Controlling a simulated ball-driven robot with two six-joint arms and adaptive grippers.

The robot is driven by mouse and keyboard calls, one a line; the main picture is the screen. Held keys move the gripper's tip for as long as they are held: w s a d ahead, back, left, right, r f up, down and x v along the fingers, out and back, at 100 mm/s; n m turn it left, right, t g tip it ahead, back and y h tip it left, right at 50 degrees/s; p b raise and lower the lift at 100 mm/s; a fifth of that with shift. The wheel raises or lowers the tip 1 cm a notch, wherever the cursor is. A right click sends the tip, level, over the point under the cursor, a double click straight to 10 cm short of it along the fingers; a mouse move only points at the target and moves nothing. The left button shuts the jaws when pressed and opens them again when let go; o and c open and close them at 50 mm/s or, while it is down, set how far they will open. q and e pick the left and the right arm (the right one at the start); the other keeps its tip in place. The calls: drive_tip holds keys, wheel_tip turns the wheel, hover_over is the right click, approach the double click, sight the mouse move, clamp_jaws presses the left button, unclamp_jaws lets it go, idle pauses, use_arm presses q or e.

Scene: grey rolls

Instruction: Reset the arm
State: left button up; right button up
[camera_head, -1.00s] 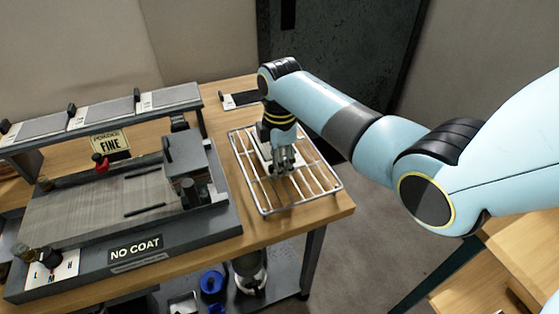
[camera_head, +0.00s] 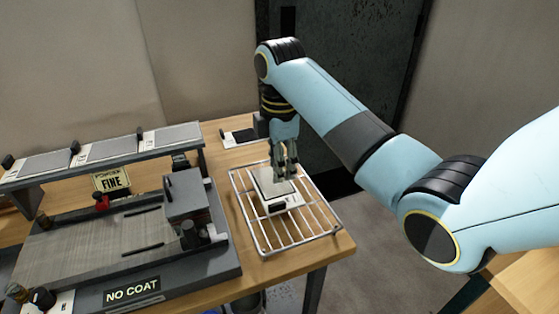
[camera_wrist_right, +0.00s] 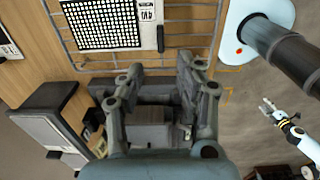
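My right gripper (camera_head: 286,174) points down above the wire rack (camera_head: 322,222) in the head view. Its fingers stand apart with nothing between them in the right wrist view (camera_wrist_right: 163,85). A small pale plate (camera_head: 272,184) with a dark-marked front lies on the rack, below and just in front of the fingers. In the right wrist view, the plate shows a black panel with a grid of white dots (camera_wrist_right: 100,25). What looks like my left gripper (camera_wrist_right: 268,106) is small at the right of that view; its finger opening is too small to judge.
A grey machine with a "NO COAT" label (camera_head: 132,290) fills the table's left side. A raised shelf with grey panels (camera_head: 108,150) stands behind it. A small white-and-black plate (camera_head: 238,137) lies at the back. Open floor lies right of the table (camera_head: 345,245).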

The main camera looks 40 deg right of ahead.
drive_tip(key=shift+r, duration=0.35)
